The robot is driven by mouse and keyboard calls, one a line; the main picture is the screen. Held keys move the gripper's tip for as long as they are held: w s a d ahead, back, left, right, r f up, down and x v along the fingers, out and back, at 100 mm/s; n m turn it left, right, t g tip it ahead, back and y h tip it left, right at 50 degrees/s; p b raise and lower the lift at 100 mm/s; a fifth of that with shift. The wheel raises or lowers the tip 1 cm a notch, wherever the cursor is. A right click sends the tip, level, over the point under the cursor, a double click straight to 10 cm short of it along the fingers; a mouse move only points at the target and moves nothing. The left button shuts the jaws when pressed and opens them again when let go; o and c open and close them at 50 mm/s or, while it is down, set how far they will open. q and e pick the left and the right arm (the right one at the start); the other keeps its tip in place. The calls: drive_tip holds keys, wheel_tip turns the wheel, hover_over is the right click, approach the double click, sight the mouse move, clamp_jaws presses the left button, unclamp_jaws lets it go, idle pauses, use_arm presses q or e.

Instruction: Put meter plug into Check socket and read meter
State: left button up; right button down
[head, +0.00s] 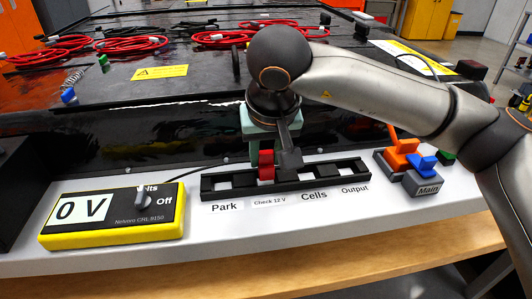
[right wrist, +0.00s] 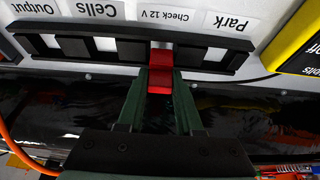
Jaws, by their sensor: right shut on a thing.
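The red meter plug (head: 266,166) is at the Check 12 V opening of the black socket strip (head: 214,193). My right gripper (head: 267,150) is shut on it from above and behind. In the right wrist view the plug (right wrist: 160,78) lies between the two green fingers (right wrist: 160,105), and its red front end is within the strip (right wrist: 215,40) at Check 12 V. I cannot tell how deep it sits. The yellow meter (head: 115,232) stands left of the strip; its display (head: 83,209) reads 0 V. Its grey knob (head: 142,199) lies between the Volts and Off labels. My left gripper is out of view.
An orange lever (head: 402,150) and a blue one (head: 422,163) stand on the Main block at the right. A thin black cable (head: 185,173) runs from the meter. Red coiled cables (head: 130,44) lie on the black pack behind. The white ledge's front strip is clear.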

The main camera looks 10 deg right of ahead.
drive_tip(key=shift+f+b, duration=0.75)
drive_tip(key=shift+f, duration=0.25)
drive_tip(key=c, duration=0.5)
unclamp_jaws()
